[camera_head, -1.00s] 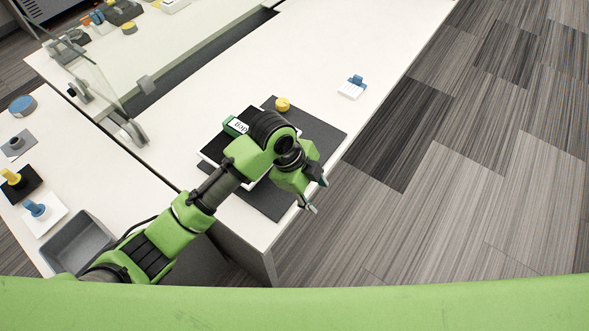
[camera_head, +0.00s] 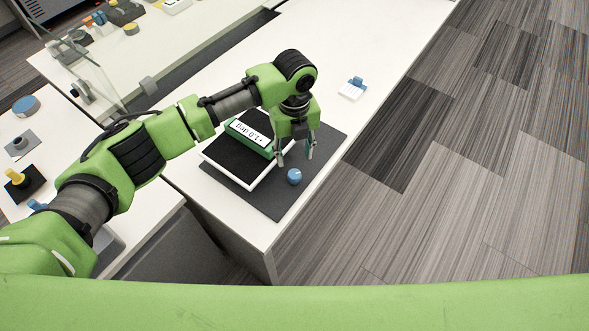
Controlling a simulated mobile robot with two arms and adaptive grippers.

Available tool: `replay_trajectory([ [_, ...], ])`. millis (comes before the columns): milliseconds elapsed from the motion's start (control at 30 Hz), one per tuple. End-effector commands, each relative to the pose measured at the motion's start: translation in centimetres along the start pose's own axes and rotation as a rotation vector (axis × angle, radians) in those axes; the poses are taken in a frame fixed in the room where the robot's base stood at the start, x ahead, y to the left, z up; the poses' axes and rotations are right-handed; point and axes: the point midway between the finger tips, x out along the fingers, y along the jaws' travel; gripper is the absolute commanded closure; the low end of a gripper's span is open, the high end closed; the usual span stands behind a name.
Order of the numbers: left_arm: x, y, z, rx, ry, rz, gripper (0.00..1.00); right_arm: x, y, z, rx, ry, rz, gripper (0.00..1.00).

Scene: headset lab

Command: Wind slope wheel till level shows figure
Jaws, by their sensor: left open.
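A dark mat (camera_head: 325,140) lies on the white table and bears a black, white-edged tilt plate (camera_head: 228,160). A green level (camera_head: 248,138) lies on the plate. Its white display is upside down to me and seems to read +1.0 deg. A blue round knob (camera_head: 294,176) with a pale mark stands at the mat's near side. I cannot tell from its look whether it is the slope wheel. My left gripper (camera_head: 296,156) points down with fingers apart and empty, just above and beyond the blue knob. My right gripper is out of view.
A white block with a blue top (camera_head: 353,88) stands to the right on the table. The left table carries a yellow knob (camera_head: 17,177) and a blue disc (camera_head: 26,105). A clear upright panel (camera_head: 95,85) stands at the back left.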

Motion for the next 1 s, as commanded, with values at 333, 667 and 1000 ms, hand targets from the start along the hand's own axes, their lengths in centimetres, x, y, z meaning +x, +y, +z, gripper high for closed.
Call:
replay_trajectory([
  [333,6.9,0.0,-0.1,-0.002,0.002,0.000,0.57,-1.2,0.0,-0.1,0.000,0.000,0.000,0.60],
  [667,9.0,0.0,0.0,-0.001,-0.001,-0.001,0.57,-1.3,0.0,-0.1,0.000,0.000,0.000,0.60],
  [1000,9.0,0.0,0.0,-0.001,-0.001,-0.001,0.93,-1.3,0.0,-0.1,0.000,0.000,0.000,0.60],
])
